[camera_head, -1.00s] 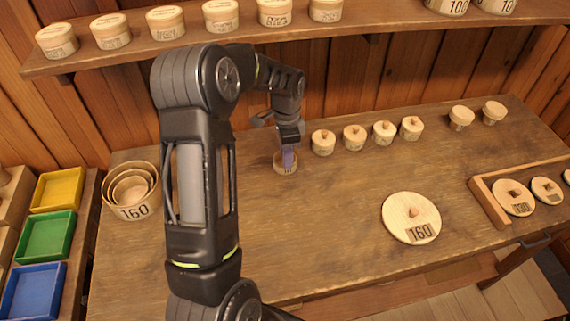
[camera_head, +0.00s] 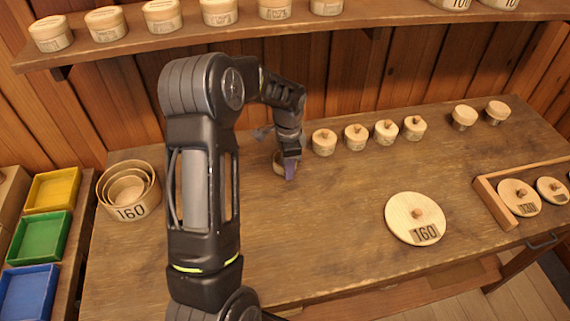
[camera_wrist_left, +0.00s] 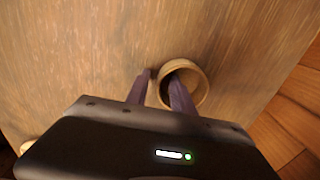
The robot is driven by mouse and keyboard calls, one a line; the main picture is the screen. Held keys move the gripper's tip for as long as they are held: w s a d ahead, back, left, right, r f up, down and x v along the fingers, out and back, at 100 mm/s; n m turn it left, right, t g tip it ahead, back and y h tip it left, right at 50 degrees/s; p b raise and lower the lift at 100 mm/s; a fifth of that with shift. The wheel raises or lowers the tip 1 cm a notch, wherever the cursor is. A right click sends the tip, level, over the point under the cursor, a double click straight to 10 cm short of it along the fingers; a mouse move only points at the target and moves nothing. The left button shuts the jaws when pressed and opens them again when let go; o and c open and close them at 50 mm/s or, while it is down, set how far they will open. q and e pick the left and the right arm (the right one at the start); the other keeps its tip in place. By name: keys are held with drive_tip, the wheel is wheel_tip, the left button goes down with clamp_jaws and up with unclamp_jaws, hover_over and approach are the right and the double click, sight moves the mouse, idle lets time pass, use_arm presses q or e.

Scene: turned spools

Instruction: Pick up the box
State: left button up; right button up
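A small round wooden box (camera_head: 278,167), open at the top, stands on the table below my left gripper (camera_head: 290,172). In the left wrist view the box (camera_wrist_left: 200,88) shows its hollow inside. There, my left gripper's purple fingers (camera_wrist_left: 160,80) are apart. One finger reaches over or into the box's opening, and the other is outside, beside its wall. I see a gap between the fingers, so the gripper looks open, around the box's near wall. In the head view the fingers hide part of the box. My right gripper is not in view.
Nested round boxes marked 160 (camera_head: 130,190) stand at left. Several small lidded boxes (camera_head: 355,137) line the back right of the gripper. A large lid marked 160 (camera_head: 400,215) lies at the front right. A shelf (camera_head: 200,40) with boxes hangs above. Colored trays (camera_head: 40,237) sit far left.

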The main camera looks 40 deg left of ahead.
use_arm(q)
clamp_jaws()
idle(0.3)
idle(0.5)
drive_tip(key=shift+s+d+r, duration=0.15)
drive_tip(key=shift+r, duration=0.3)
wheel_tip(320, 180, up, 6)
drive_tip(key=p, duration=0.3)
drive_tip(key=s+d+b, duration=0.2)
drive_tip(key=s+d, duration=1)
drive_tip(key=d, duration=0.3)
drive_tip(key=shift+s+d, duration=0.15)
drive_tip(key=shift+d, duration=0.05)
